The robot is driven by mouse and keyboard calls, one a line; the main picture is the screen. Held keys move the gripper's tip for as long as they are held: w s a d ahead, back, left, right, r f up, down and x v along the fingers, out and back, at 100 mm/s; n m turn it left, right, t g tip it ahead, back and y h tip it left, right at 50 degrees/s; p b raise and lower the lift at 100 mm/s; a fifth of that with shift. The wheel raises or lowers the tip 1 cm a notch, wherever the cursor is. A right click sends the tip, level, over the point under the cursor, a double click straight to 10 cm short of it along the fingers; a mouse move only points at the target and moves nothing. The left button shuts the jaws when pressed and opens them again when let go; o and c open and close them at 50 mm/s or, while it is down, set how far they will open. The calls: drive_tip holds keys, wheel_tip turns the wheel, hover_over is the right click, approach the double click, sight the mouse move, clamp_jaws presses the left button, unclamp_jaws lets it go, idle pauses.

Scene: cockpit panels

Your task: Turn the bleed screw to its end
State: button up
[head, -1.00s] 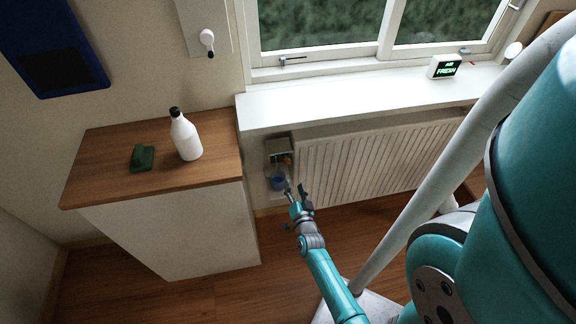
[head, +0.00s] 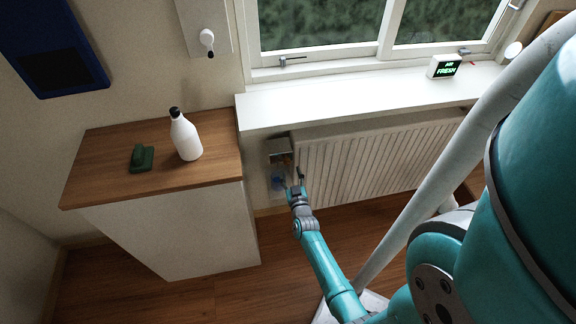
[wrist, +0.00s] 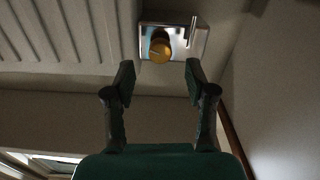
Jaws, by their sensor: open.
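The bleed screw looks to be the round brass-coloured knob (wrist: 160,48) on a shiny metal plate (wrist: 203,42) in the wrist view. In the head view the plate (head: 279,146) is at the left end of the radiator, and the knob is hard to make out there. My gripper (wrist: 158,80) is open, its two fingers pointing toward the plate. The knob shows between and beyond the fingertips, with no visible contact.
The ribbed radiator (head: 375,160) runs to the right under the white window sill (head: 350,100). A cabinet with a wooden top (head: 105,160) stands close on the left, carrying a white bottle (head: 186,138) and a green object (head: 142,158). Open floor lies below.

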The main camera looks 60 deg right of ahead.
sight(287, 163)
drive_tip(key=shift+x, duration=2.4)
drive_tip(key=shift+c, duration=0.2)
clamp_jaws()
